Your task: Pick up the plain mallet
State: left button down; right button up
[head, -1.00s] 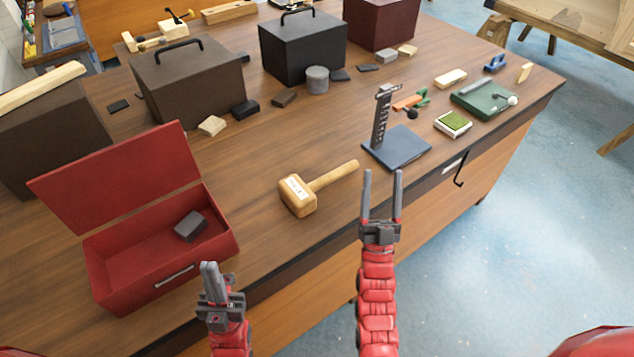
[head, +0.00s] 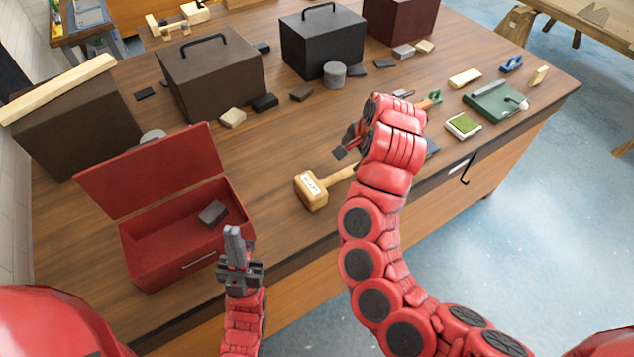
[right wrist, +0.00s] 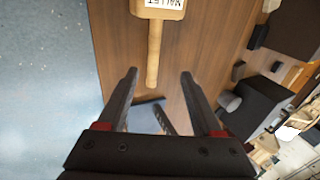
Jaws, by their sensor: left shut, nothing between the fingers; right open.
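A wooden mallet (head: 312,191) lies on the workbench, its head towards the bench's front and a white label on it. It is the only mallet I see. My right arm hides the end of its handle in the head view. My right gripper (head: 343,150) is above the bench near the handle. In the right wrist view the mallet's handle (right wrist: 154,55) points towards the gap between the open, empty fingers (right wrist: 158,75), with its end near the fingertips. My left gripper (head: 232,234) is shut and empty, in front of the red toolbox.
An open red toolbox (head: 134,242) holding a dark block (head: 213,213) stands left of the mallet. A blue-based stand (head: 432,148) is mostly hidden behind my right arm. Dark boxes (head: 322,43) and small blocks (head: 232,118) lie further back. The bench around the mallet's head is clear.

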jog(key=s+b, duration=0.1)
jog(key=b, duration=0.8)
send_near(331, 179)
jog(key=shift+g, duration=0.4)
jog(key=x, duration=0.4)
jog(key=shift+w+d+f+b, duration=0.15)
jog(key=shift+w+f+b, duration=0.1)
jog(key=shift+w+b, duration=0.2)
jog(key=shift+w+f+p, duration=0.15)
jog(key=shift+p, duration=0.15)
jog(key=p+x, duration=0.2)
jog(key=x, duration=0.2)
jog(key=shift+a+f, duration=0.3)
jog(key=shift+f, duration=0.1)
grip_shut()
